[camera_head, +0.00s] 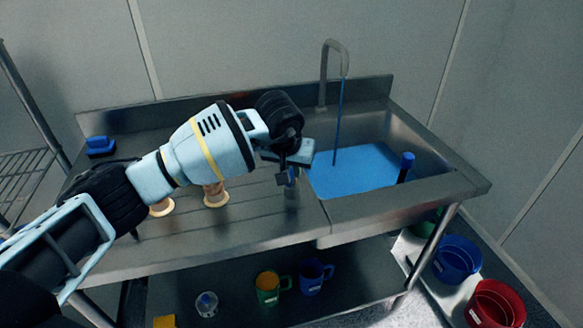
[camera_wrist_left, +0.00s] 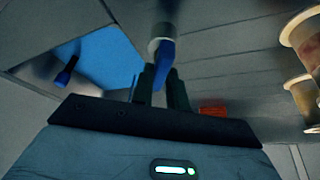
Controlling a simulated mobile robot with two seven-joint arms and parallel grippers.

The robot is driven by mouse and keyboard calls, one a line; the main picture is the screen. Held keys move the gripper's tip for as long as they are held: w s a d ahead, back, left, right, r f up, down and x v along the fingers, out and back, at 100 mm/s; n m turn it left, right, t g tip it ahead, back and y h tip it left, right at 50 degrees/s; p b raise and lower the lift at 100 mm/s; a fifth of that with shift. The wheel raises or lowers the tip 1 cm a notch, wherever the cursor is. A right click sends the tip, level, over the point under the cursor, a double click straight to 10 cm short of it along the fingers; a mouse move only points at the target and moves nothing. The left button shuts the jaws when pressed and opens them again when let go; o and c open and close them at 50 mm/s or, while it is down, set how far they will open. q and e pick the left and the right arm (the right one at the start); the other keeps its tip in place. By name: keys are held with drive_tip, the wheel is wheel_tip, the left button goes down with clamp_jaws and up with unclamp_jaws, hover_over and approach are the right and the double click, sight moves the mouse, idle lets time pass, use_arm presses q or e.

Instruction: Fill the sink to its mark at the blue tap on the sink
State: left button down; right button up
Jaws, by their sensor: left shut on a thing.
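The sink (camera_head: 432,187) is a steel basin on the right of the counter, with a pool of blue water (camera_head: 352,172) in it. A thin blue stream (camera_head: 338,120) runs from the grey spout (camera_head: 331,58) into the pool. A dark post with a blue top (camera_head: 407,160) stands at the pool's right; I cannot make out a fill mark. My left gripper (camera_head: 289,166) is beside the sink's left edge. In the left wrist view its fingers (camera_wrist_left: 164,88) are shut on a blue tap handle (camera_wrist_left: 165,58) on a pale round base. My right gripper is not in view.
Wooden-coloured cups (camera_head: 215,196) stand on the counter under my left arm. A blue block (camera_head: 100,146) sits at the back left. Green (camera_head: 267,290) and blue (camera_head: 312,277) mugs are on the lower shelf. Blue (camera_head: 457,260) and red (camera_head: 495,305) buckets stand at right.

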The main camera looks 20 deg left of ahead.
use_arm(q)
drive_tip(key=shift+n, duration=0.3)
drive_tip(key=shift+r+n+y+p, duration=0.1)
drive_tip(key=shift+n+y+p, duration=0.25)
drive_tip(key=shift+n, duration=0.25)
drive_tip(key=n+y, duration=0.1)
drive_tip(key=n, duration=0.2)
drive_tip(key=shift+d+g, duration=0.15)
drive_tip(key=shift+g, duration=0.15)
drive_tip(key=shift+n+y+p, duration=0.35)
drive_tip(key=shift+n, duration=0.35)
drive_tip(key=c, duration=1.4)
unclamp_jaws()
